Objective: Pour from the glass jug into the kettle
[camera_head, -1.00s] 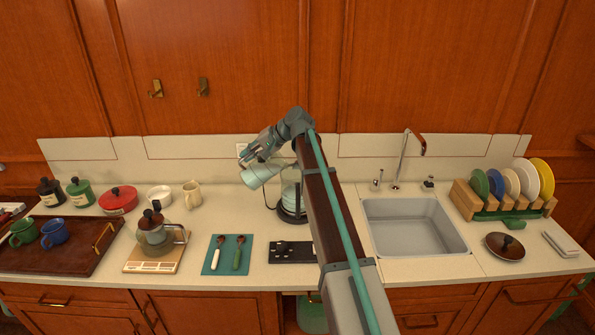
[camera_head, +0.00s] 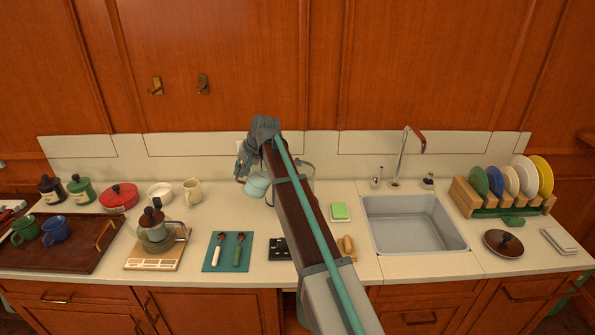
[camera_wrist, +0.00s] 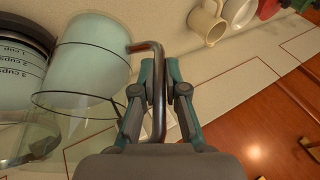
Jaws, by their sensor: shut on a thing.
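My gripper (camera_head: 243,170) is shut on the dark, metallic handle of the glass jug (camera_head: 258,186), held above the back of the counter. The jug holds pale blue liquid and looks less than steeply tilted. In the wrist view, my gripper (camera_wrist: 159,70) clasps the handle, with the jug (camera_wrist: 90,55) just left of it. The kettle (camera_head: 306,170) is a clear glass vessel right of the jug, mostly hidden by my arm. In the wrist view, a dark-rimmed vessel with cup markings, apparently the kettle (camera_wrist: 22,70), shows at the left edge, overlapping the jug's outline. Whether they touch is unclear.
A lidded glass pot (camera_head: 155,228) stands on a wooden scale at left. A cream mug (camera_head: 192,192), white bowl (camera_head: 160,192) and red pot (camera_head: 118,197) line the back. A teal mat (camera_head: 228,252) lies in front. Right are a sponge (camera_head: 340,212), sink (camera_head: 415,235) and plate rack (camera_head: 505,205).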

